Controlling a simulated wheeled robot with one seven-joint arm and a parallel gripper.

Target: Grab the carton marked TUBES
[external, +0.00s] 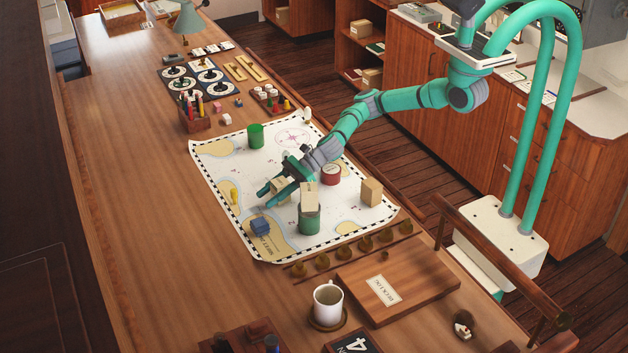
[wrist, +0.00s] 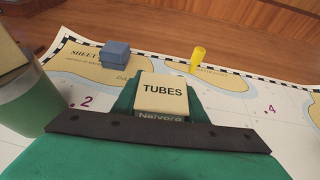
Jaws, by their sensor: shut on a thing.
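The carton marked TUBES (wrist: 163,94) is a small cream box with its black lettering facing up in the wrist view. It sits between the fingers of my gripper (external: 277,191), which is shut on it over the chart. I cannot tell whether the carton touches the chart.
A green can (external: 309,219) with a cream box (external: 309,196) on top stands close beside my gripper. A blue block (external: 260,226), yellow peg (external: 234,197), red can (external: 331,174), tan box (external: 371,191) and green cup (external: 256,136) stand on the chart (external: 345,222).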

